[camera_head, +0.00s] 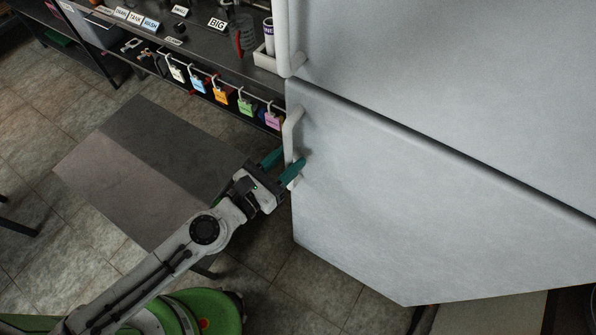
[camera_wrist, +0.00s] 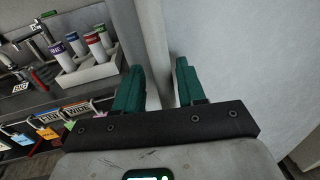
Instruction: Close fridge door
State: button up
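The fridge is large and pale grey, with an upper door (camera_head: 450,70) and a lower door (camera_head: 400,200) split by a dark slanting seam. The lower door has a white vertical handle (camera_head: 291,130) near its left edge. My gripper (camera_head: 282,164) has teal fingers at the lower part of this handle. In the wrist view, my gripper (camera_wrist: 160,75) has its fingers apart, one on each side of the white handle (camera_wrist: 150,45). Whether either finger touches the handle is unclear. I cannot tell how far either door stands open.
A dark shelf counter (camera_head: 200,40) with labels, a white holder (camera_head: 266,60) and hanging coloured tags (camera_head: 221,95) stands left of the fridge. A low grey table (camera_head: 150,165) stands left of my arm. Tiled floor (camera_head: 330,290) is clear below the lower door.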

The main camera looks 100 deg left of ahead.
jog(key=b+v, duration=0.3)
jog(key=v, duration=0.6)
jog(key=shift+s+d, duration=0.2)
jog(key=shift+w, duration=0.1)
